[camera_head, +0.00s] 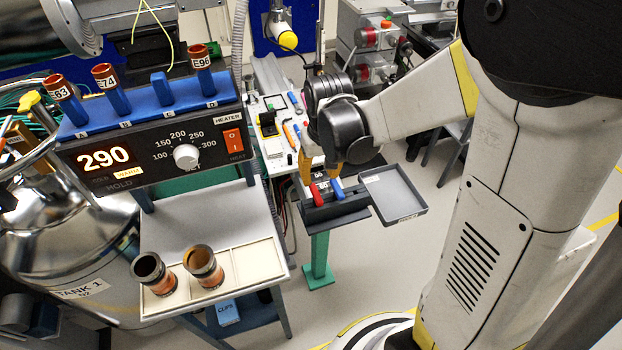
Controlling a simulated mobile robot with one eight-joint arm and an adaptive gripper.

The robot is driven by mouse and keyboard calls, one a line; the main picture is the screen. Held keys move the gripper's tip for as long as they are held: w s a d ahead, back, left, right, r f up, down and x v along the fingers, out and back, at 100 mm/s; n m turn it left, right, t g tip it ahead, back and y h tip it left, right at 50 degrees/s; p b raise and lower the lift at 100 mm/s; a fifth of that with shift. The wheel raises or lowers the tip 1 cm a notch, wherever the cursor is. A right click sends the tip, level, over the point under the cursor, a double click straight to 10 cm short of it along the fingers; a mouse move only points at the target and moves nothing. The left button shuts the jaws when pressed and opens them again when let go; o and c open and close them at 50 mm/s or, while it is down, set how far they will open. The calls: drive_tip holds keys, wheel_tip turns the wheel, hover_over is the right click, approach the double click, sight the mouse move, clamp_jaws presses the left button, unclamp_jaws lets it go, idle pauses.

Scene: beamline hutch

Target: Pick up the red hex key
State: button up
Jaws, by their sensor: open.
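A red handle (317,196), which looks like the red hex key, stands in a dark holder (345,208) on a green post. A blue handle (337,189) is beside it on the right. My gripper (321,178), with orange fingers, points down at the holder, just above and behind the two handles. Its fingers are apart, and nothing shows clasped between them. The lower part of the red key is hidden in the holder. I cannot tell whether a fingertip touches either handle.
A grey tray (395,193) is attached at the holder's right. A white board with tools (283,130) lies behind. Floor is clear beyond the tray.

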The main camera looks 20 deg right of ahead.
sight(316, 193)
drive_tip(key=f, duration=0.3)
drive_tip(key=shift+w+b, duration=0.25)
drive_tip(key=shift+b, duration=0.1)
drive_tip(key=f+b, duration=0.1)
drive_tip(key=f, duration=0.2)
drive_tip(key=f+b, duration=0.1)
drive_tip(key=f, duration=0.1)
drive_tip(key=shift+w+a+f+b, duration=0.1)
drive_tip(key=shift+a+f+b, duration=0.15)
drive_tip(key=shift+b, duration=0.05)
drive_tip(key=shift+r, duration=0.1)
drive_tip(key=shift+c, duration=0.5)
clamp_jaws()
